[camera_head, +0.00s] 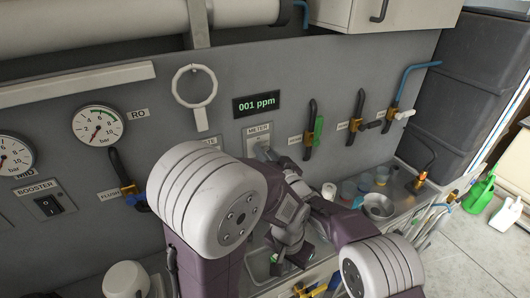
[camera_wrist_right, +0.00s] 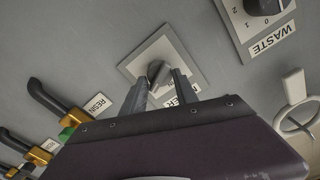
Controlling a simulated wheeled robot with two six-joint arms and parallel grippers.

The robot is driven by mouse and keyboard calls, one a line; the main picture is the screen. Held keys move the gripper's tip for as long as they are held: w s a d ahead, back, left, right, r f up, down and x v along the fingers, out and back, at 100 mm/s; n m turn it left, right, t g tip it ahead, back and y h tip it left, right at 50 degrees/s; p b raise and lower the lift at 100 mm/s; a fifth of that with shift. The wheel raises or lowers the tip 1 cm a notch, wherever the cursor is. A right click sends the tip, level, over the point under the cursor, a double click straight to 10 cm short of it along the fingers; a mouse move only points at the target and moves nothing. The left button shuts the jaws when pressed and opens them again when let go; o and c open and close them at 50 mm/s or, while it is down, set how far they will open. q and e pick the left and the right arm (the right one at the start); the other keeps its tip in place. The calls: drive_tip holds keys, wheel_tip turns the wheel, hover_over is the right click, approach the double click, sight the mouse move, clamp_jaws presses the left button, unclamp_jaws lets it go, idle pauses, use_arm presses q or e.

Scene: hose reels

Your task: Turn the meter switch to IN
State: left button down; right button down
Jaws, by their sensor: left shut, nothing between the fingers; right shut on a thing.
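The meter switch (camera_wrist_right: 155,70) is a dark grey knob on a pale square plate (camera_wrist_right: 168,48) on the grey panel. The METER label sits beside it and is partly covered by my fingers. In the head view the METER plate (camera_head: 257,132) shows, but the knob is mostly hidden by my gripper. My right gripper (camera_wrist_right: 160,82) is shut on the knob, a finger on each side; in the head view it (camera_head: 264,152) is at the lower part of the plate. My left gripper (camera_head: 282,266) is shut and empty, low over the sink area.
A display (camera_head: 256,104) reads 001 ppm above the switch. A white ring (camera_head: 195,86) hangs at its left. Valves with dark handles (camera_head: 309,125) are at its right. Cups (camera_head: 365,182) and a bowl (camera_head: 378,206) stand on the counter. The WASTE switch (camera_wrist_right: 262,14) is nearby.

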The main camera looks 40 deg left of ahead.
drive_tip(key=shift+f, duration=0.15)
drive_tip(key=n+b, duration=0.6)
drive_tip(key=n, duration=0.1)
drive_tip(key=n+b, duration=0.6)
drive_tip(key=shift+s+a+f+n, duration=0.1)
drive_tip(key=shift+s+n, duration=0.05)
drive_tip(key=shift+n, duration=0.25)
idle(0.6)
